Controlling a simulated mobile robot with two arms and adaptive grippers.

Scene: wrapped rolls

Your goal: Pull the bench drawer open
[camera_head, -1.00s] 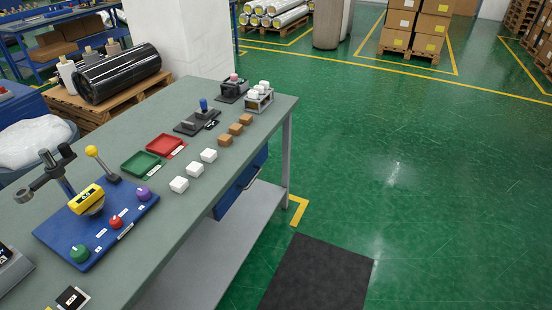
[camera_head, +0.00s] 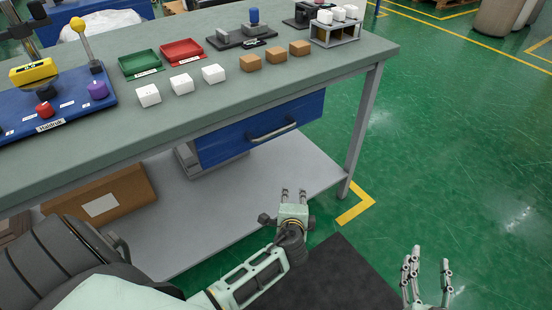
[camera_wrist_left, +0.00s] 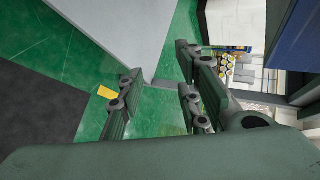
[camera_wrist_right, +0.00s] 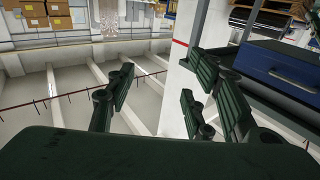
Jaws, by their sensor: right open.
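The blue bench drawer (camera_head: 240,140) hangs under the grey-green bench top and appears shut. Its grey bar handle (camera_head: 272,133) is on the front. My left gripper (camera_head: 293,193) is open and empty, below and in front of the drawer, apart from the handle. Its fingers (camera_wrist_left: 160,95) also stand apart in the left wrist view, with a blue surface at the upper right. My right gripper (camera_head: 428,255) is open and empty over the floor, farther right. The right wrist view shows the drawer (camera_wrist_right: 282,65) at the upper right, beyond the spread fingers (camera_wrist_right: 155,95).
The bench top (camera_head: 225,95) carries white and brown blocks, red and green trays and a blue control panel (camera_head: 60,108). A lower shelf (camera_head: 240,195) holds a cardboard box (camera_head: 125,195). A bench leg (camera_head: 362,130) stands right of the drawer. A dark mat (camera_head: 340,280) lies on open green floor.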

